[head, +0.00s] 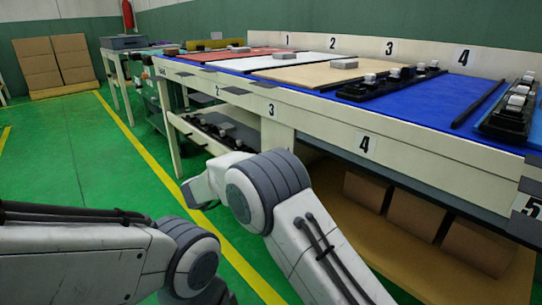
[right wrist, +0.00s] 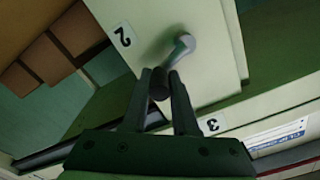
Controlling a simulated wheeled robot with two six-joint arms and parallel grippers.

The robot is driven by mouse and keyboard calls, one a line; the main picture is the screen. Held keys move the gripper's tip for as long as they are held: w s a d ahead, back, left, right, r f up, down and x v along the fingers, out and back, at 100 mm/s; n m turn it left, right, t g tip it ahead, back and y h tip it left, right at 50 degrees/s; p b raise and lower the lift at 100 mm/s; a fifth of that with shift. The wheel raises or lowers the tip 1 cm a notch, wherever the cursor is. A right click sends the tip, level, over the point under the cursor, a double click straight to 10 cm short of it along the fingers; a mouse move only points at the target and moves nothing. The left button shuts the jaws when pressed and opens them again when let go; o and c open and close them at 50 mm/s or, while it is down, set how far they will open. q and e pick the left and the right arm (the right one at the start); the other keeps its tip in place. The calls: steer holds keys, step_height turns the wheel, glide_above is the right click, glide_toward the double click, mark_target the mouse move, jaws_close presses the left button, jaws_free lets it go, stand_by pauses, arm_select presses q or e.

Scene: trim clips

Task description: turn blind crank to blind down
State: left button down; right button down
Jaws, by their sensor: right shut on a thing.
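The crank (right wrist: 182,46) is in the right wrist view, a light grey arm on a pale panel by a "2" label. Its dark knob (right wrist: 158,84) sits at the end of the arm. My right gripper (right wrist: 161,78) is shut on the knob, one finger on each side. In the head view the right arm reaches towards the table's near side, and its fingers and the crank do not show. My left gripper is out of view; only its arm shows at lower left. I cannot make out the blind in either view.
A long table (head: 435,148) with numbered labels, blue mats and black clip racks runs along the right. Cardboard boxes (head: 410,212) stand on its lower shelf, and more boxes (head: 53,62) stand by the far wall. Green floor (head: 60,150) on the left is clear.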

steer(key=shift+a+f+m, duration=0.1)
steer(key=shift+f+m, duration=0.3)
steer(key=shift+f, duration=0.15)
steer(key=c, duration=0.7)
jaws_free()
steer(key=shift+a, duration=0.1)
steer(key=shift+c, duration=0.2)
steer(key=shift+r, duration=0.1)
